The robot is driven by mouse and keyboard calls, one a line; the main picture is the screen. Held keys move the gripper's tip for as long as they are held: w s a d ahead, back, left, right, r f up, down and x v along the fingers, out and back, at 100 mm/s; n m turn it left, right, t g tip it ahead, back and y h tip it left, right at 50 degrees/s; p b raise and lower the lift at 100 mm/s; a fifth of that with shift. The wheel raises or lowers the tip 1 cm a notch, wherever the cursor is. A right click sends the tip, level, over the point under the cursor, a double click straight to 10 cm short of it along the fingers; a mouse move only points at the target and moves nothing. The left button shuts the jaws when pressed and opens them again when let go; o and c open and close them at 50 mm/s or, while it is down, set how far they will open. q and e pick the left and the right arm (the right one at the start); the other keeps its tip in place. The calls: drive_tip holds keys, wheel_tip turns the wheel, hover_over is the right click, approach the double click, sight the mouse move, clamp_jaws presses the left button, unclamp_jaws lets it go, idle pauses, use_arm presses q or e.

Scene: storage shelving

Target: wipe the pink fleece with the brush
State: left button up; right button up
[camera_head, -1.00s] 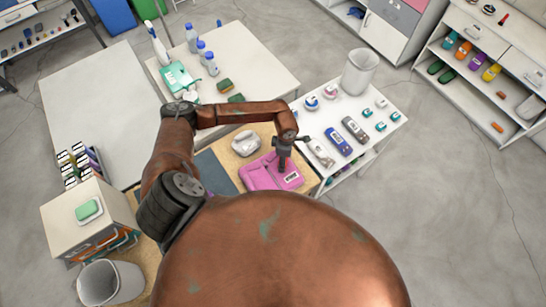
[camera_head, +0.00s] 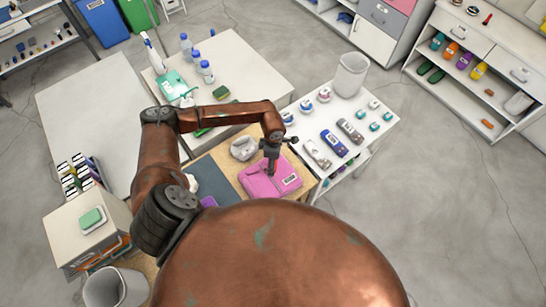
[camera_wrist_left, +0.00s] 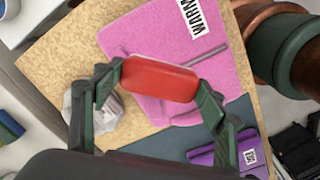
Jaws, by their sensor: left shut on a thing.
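The pink fleece (camera_head: 287,186) lies folded flat on the tan board, with a white label; it also shows in the left wrist view (camera_wrist_left: 135,40). My left gripper (camera_head: 271,170) is over the fleece's upper middle part. In the left wrist view, my left gripper (camera_wrist_left: 160,90) is shut on a red block-like thing (camera_wrist_left: 158,78), which looks like the brush's back. Its underside is hidden, so I cannot tell whether it touches the fleece. My right gripper is not in view.
A crumpled whitish lump (camera_head: 243,147) lies beside the fleece. A dark blue-grey sheet (camera_head: 213,181) and a purple labelled item (camera_wrist_left: 205,156) are nearby. The white table (camera_head: 352,108) at right holds several small items and a bin (camera_head: 351,74).

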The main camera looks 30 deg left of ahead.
use_arm(q)
drive_tip(key=shift+r+p, duration=0.6)
drive_tip(key=shift+r, duration=0.95)
drive_tip(key=shift+w+d, duration=0.1)
